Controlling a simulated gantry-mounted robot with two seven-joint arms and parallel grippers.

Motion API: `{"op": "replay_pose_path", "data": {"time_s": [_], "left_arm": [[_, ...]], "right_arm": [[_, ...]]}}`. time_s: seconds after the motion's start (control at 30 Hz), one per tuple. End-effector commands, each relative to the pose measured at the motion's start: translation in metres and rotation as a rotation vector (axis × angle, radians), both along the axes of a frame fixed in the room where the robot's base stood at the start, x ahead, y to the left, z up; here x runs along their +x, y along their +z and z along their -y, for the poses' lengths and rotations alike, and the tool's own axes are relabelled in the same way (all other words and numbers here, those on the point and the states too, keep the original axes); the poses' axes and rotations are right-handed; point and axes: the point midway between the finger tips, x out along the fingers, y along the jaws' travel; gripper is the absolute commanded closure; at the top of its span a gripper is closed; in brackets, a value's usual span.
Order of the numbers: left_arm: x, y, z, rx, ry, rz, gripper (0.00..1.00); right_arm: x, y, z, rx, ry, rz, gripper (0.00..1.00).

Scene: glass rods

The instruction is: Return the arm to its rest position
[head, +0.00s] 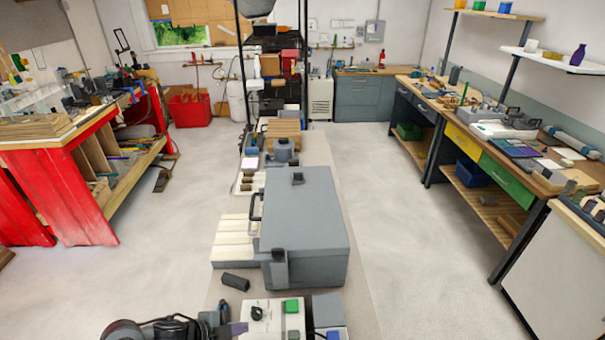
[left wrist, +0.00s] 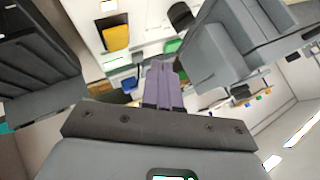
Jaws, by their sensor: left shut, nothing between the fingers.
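My left arm enters the head view at the bottom left, dark grey and black. Its gripper (head: 237,328) shows at the bottom edge with purple-grey fingers, beside a pale box with a green button. In the left wrist view the two purple fingers (left wrist: 163,85) of the left gripper lie together, shut, with nothing between them. The wrist view is strongly tilted. My right gripper is in neither view.
A large grey box (head: 305,225) stands ahead on the central bench, with pale slats (head: 235,240) at its left. A dark cylinder (head: 235,282) lies near the gripper. The pale button box (head: 262,318) is close on the right. Open floor (head: 170,240) lies left.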

Motion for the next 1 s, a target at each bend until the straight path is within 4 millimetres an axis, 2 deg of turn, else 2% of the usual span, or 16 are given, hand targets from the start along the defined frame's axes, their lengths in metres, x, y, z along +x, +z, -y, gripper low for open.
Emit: {"op": "replay_pose_path", "data": {"time_s": [0.03,0.2,0.37,0.5,0.57,0.67,0.8,1.0], "left_arm": [[-0.007,0.003,0.014,-0.016,0.011,0.004,1.00],[-0.019,0.010,0.038,-0.049,0.091,0.029,1.00],[-0.036,0.022,0.055,-0.088,0.208,0.031,1.00],[-0.060,0.039,0.060,-0.133,0.386,-0.003,1.00],[-0.076,0.047,0.055,-0.151,0.495,-0.039,1.00],[-0.108,0.058,0.035,-0.171,0.704,-0.132,1.00],[-0.161,0.064,-0.002,-0.169,0.973,-0.298,1.00],[-0.232,0.069,-0.041,-0.141,1.241,-0.513,1.00]], "right_arm": [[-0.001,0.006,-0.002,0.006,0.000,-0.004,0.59],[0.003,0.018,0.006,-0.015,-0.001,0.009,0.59],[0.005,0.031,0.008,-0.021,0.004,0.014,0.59],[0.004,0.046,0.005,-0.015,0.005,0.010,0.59],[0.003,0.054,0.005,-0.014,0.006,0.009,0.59],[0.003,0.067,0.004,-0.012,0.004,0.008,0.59],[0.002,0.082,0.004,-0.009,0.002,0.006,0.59],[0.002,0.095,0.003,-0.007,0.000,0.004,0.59]]}}
